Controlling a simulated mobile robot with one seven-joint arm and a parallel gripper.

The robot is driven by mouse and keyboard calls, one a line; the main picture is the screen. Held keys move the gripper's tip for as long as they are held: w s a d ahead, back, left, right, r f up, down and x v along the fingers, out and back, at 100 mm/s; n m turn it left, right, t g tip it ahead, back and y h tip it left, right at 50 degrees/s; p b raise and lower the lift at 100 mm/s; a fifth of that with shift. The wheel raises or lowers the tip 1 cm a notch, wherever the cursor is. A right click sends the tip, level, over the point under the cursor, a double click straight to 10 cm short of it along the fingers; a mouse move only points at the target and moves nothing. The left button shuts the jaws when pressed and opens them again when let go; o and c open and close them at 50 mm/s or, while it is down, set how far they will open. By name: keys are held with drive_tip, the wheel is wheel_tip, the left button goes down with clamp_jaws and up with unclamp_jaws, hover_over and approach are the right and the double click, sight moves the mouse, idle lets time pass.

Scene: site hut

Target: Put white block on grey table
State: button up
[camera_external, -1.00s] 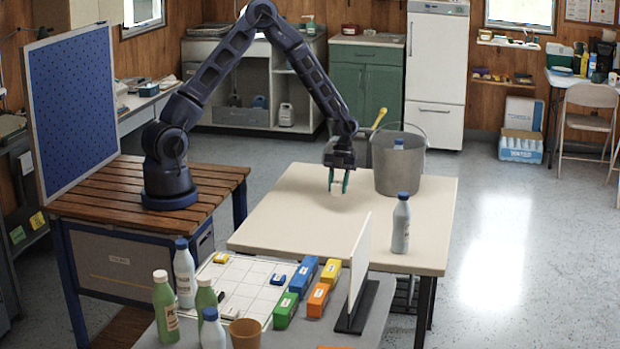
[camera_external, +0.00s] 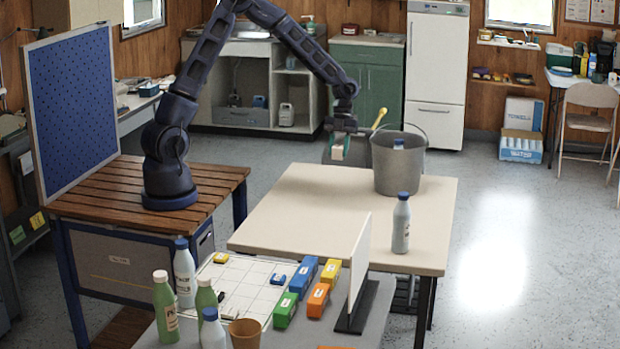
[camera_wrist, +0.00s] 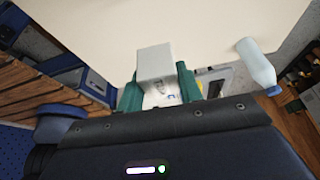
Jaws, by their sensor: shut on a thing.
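My gripper (camera_external: 340,145) is shut on the white block (camera_external: 337,153), held in the air above the far edge of the beige table (camera_external: 300,215). In the wrist view the block (camera_wrist: 155,63) sits between the green fingers of my gripper (camera_wrist: 159,90), its lower part partly hidden. The grey table (camera_external: 300,336) is at the front of the external view. It bears a white gridded board (camera_external: 245,285), several blue, green, yellow and orange blocks (camera_external: 304,277), bottles and a brown cup (camera_external: 245,333).
An upright white panel (camera_external: 358,262) on a black foot stands at the grey table's right side. A metal bucket (camera_external: 398,168) and a grey bottle (camera_external: 401,225) with a blue cap stand on the beige table. Much of the beige top is clear.

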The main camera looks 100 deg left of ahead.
wheel_tip(320, 180, up, 5)
drive_tip(key=shift+w+d+r, duration=0.1)
drive_tip(key=shift+r, duration=0.05)
drive_tip(key=w+d+m, duration=0.1)
drive_tip(key=w+d, duration=0.4)
drive_tip(key=d, duration=0.3)
drive_tip(key=w+d, duration=0.6)
drive_tip(key=d, duration=0.3)
drive_tip(key=m+g, duration=0.1)
drive_tip(key=m, duration=0.2)
hover_over(304, 331)
drive_tip(key=a, duration=0.2)
drive_tip(key=shift+y, duration=0.3)
drive_tip(key=f, duration=2)
drive_tip(key=shift+w+d+f, duration=0.1)
drive_tip(key=shift+w+d, duration=0.1)
drive_tip(key=shift+w, duration=0.15)
drive_tip(key=shift+f, duration=2.55)
drive_tip(key=shift+f, duration=0.15)
